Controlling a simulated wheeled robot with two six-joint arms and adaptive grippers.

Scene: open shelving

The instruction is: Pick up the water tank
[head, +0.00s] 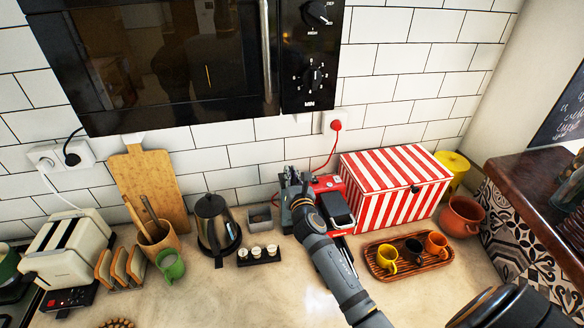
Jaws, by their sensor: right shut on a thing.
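My right arm reaches in from the bottom right, and its gripper (293,182) is at the back of the counter, at the left side of a red appliance (328,184) with a dark top part. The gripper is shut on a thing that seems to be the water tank. The gripper and arm largely hide it, and I cannot tell whether it is clear of the appliance. My left gripper is not in view.
A red-and-white striped box (395,185) stands close on the right. A wooden tray (408,258) with small cups lies in front of it. A kettle (216,222) and a small black rack (259,256) stand on the left. A microwave (180,60) hangs above. The front middle counter is clear.

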